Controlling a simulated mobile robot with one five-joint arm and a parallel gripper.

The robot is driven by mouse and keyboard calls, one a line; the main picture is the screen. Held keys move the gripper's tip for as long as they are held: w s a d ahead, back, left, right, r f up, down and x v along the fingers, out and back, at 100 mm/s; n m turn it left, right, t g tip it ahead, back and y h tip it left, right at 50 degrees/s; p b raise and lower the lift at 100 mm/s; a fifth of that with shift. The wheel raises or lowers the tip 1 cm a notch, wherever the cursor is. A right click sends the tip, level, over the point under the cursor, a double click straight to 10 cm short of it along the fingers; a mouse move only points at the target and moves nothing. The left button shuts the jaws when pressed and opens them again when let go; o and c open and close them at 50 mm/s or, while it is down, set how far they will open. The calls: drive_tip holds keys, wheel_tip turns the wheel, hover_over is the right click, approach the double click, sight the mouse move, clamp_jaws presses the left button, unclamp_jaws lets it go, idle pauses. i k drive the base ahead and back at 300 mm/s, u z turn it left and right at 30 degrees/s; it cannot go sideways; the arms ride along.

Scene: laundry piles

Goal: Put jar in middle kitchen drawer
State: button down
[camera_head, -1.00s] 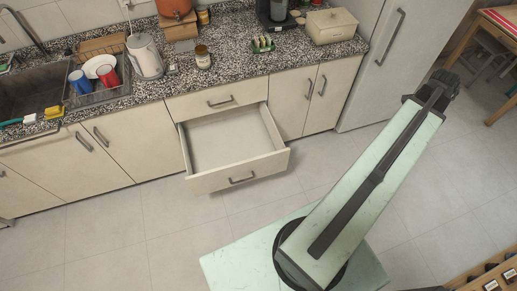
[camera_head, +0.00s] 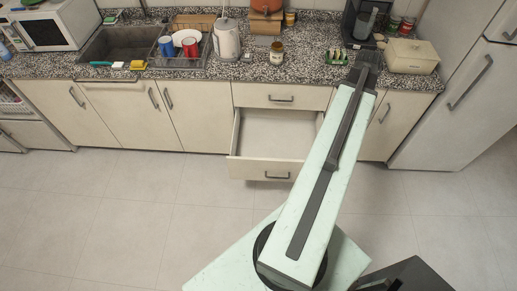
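A jar (camera_head: 277,53) with a light lid and dark contents stands upright on the speckled counter, above the drawer column. The drawer under the closed top drawer (camera_head: 280,97) is pulled open. Its front (camera_head: 252,171) shows, and the visible part of its inside is empty. My arm covers its right side. My gripper (camera_head: 366,66) is at the far end of my arm, over the counter's front edge to the right of the jar and apart from it. It is small and dark, and I cannot tell whether its fingers are open.
The floor before the cabinets is clear.

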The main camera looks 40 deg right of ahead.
sight(277, 156)
drive_tip(key=u, duration=0.15)
drive_tip(key=i, duration=1)
drive_tip(key=u, duration=0.1)
